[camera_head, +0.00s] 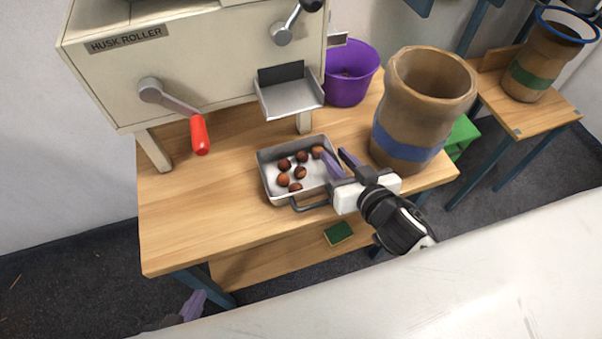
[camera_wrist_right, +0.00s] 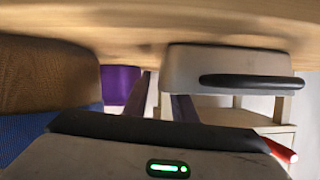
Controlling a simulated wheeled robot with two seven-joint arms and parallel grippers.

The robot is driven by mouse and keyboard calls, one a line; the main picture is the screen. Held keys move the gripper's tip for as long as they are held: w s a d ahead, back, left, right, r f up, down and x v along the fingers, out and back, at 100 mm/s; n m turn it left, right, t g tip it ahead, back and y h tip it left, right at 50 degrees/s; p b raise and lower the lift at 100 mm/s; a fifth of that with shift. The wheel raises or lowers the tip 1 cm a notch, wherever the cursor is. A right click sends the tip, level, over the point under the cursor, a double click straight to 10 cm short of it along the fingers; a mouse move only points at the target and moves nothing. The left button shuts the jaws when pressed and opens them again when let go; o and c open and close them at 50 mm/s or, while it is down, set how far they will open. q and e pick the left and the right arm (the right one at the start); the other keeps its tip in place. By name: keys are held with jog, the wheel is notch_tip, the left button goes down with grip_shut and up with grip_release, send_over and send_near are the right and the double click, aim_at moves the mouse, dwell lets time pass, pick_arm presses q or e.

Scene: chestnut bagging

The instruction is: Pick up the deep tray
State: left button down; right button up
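The deep tray (camera_head: 266,183) is a grey metal tray with a handle (camera_head: 309,204) on its near side. It stands on the wooden table and holds several brown chestnuts (camera_head: 300,172). My right gripper (camera_head: 334,153) is at the tray's right side, its purple fingers apart, one over the tray's right edge and one to the right of it. In the right wrist view the tray (camera_wrist_right: 225,68) with its dark handle is beside the fingers (camera_wrist_right: 163,88); I cannot tell whether they touch it. My left gripper (camera_head: 192,306) shows only partly at the bottom left, below the table, far from the tray.
The husk roller (camera_head: 195,60) stands behind the tray, with a red-handled crank (camera_head: 199,134) and a metal chute (camera_head: 290,97). A brown pot with a blue band (camera_head: 408,140) is close to my right gripper. A purple bucket (camera_head: 348,85) stands behind. The table's left part (camera_head: 200,220) is clear.

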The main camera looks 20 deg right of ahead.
jog(key=shift+w+f, duration=0.1)
jog(key=shift+w, duration=0.05)
grip_shut()
